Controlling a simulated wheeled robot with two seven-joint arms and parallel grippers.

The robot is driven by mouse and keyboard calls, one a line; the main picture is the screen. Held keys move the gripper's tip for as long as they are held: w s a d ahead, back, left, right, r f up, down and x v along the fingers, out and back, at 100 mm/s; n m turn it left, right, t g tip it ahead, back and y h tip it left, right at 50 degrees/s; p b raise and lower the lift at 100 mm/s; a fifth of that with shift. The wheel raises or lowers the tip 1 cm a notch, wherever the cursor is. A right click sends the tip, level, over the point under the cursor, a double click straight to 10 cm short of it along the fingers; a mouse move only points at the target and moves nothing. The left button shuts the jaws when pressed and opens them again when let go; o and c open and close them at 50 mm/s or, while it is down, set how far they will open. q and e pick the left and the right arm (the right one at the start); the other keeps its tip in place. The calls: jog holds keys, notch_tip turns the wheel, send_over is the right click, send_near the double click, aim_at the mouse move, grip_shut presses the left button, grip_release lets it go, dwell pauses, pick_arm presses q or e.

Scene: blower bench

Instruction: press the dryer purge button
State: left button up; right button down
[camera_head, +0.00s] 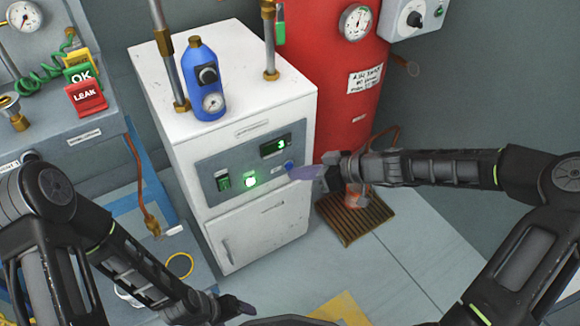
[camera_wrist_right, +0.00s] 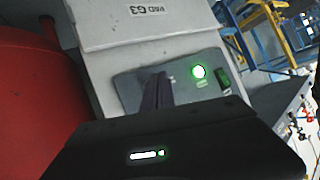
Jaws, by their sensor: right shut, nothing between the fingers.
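The dryer is a white cabinet (camera_head: 240,90) with a grey front panel (camera_head: 208,168), seen also in the wrist view (camera_wrist_right: 130,88). A small blue button (camera_head: 289,164) sits at the panel's right end, below the display (camera_head: 276,146). My right gripper (camera_head: 296,173) is shut and empty, its tips right by the blue button; I cannot tell whether they touch. In the wrist view the shut fingers (camera_wrist_right: 157,92) stand before the panel, and the blue button does not show. My left gripper (camera_head: 243,308) is low in front, away from the dryer; its opening is unclear.
A green lit button (camera_head: 250,182) and a green switch (camera_head: 223,180) share the panel. A blue filter bottle (camera_head: 204,85) and pipes stand on the dryer. A red tank (camera_head: 335,85) is close on the right. The floor before the dryer has free room.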

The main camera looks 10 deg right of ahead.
jog(key=shift+s+d, duration=0.15)
jog(key=shift+s, duration=0.25)
jog(key=shift+s, duration=0.1)
jog(key=s, duration=0.1)
jog(key=s+d, duration=0.1)
jog(key=s, duration=0.2)
jog(key=shift+s+d+p, duration=0.2)
jog(key=shift+d+p, duration=0.15)
jog(key=shift+d, duration=0.05)
dwell(0.8)
